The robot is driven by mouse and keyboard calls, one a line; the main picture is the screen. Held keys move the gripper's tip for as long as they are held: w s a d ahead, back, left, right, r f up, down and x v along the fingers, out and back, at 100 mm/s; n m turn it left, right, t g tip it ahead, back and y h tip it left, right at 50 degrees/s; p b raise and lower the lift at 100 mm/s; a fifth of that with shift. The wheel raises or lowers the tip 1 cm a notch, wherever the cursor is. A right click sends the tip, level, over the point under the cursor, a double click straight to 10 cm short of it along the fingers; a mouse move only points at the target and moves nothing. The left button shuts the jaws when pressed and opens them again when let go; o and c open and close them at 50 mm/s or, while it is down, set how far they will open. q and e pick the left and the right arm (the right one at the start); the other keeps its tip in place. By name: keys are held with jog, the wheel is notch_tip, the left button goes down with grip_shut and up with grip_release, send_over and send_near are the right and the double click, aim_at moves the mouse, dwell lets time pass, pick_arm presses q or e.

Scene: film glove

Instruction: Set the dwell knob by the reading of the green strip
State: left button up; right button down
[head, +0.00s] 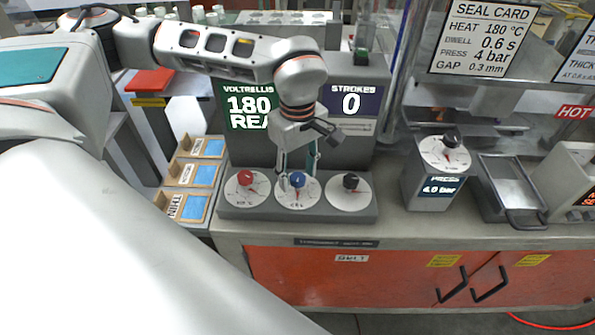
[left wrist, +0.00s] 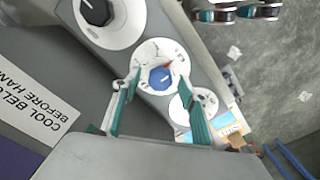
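The blue knob (head: 297,180) is on the middle white dial of a grey panel, and it shows in the left wrist view (left wrist: 160,78) with a red pointer mark. My left gripper (head: 298,170) is over it, fingers apart, one on each side of the knob; whether they touch it I cannot tell. A red knob (head: 245,178) is to the left and a black knob (head: 350,182) to the right. The seal card (head: 484,40) reads heat 180 °C, dwell 0.6 s, press 4 bar, gap 0.3 mm. My right gripper is not in view.
A green display (head: 249,108) reads 180 and a purple display (head: 351,103) reads 0. A wooden tray (head: 163,200) with blue pads stands left of the panel. A press dial (head: 444,153) and a metal tray (head: 512,190) stand on the right.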

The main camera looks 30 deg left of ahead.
aim_at(297, 176)
pick_arm(q)
notch_tip(297, 176, up, 12)
dwell(0.8)
dwell(0.4)
